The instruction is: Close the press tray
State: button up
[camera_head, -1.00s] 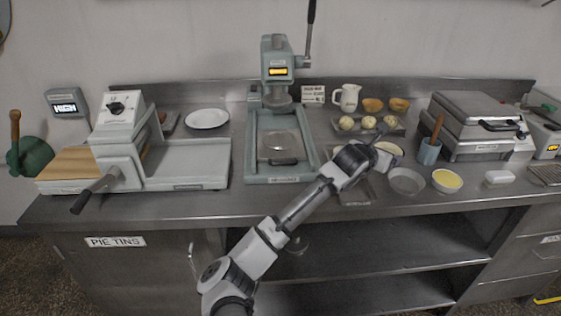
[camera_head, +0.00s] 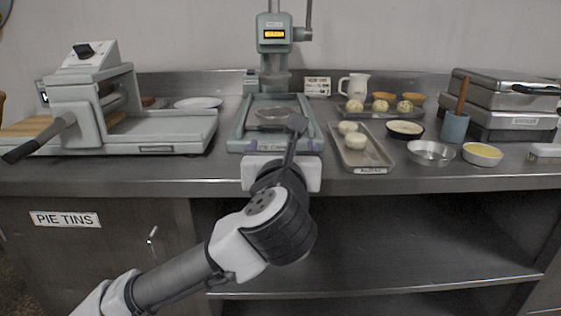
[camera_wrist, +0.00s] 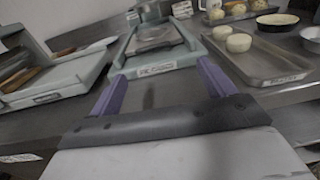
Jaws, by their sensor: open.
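The grey-green press (camera_head: 275,62) stands at the middle of the counter, with a raised lever and a lit orange display. Its press tray (camera_head: 268,113) lies low on the base rails, forward of the press head; my arm partly hides its front. In the wrist view the tray (camera_wrist: 155,38) shows beyond the labelled front edge of the press base (camera_wrist: 160,69). My gripper (camera_head: 275,147) is open and empty, just in front of that edge. Its purple fingers (camera_wrist: 158,86) point toward the press, wide apart. Whether they touch the base I cannot tell.
A metal tray with pale dough balls (camera_head: 364,153) lies close right of the press. A dough roller machine (camera_head: 85,110) stands at left. Bowls (camera_head: 432,152) and a waffle-iron-like appliance (camera_head: 500,98) are at right. The counter's front edge lies under my wrist.

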jog(key=s+f+y, duration=0.1)
jog(key=s, duration=0.1)
jog(key=p, duration=0.1)
send_near(277, 128)
jog(key=shift+n, duration=0.3)
jog(key=w, duration=0.8)
jog(key=shift+w+a+f, duration=0.1)
jog(key=shift+f, duration=0.05)
jog(key=c, duration=1.1)
jog(key=shift+w+p, duration=0.6)
jog(key=shift+w, duration=1.75)
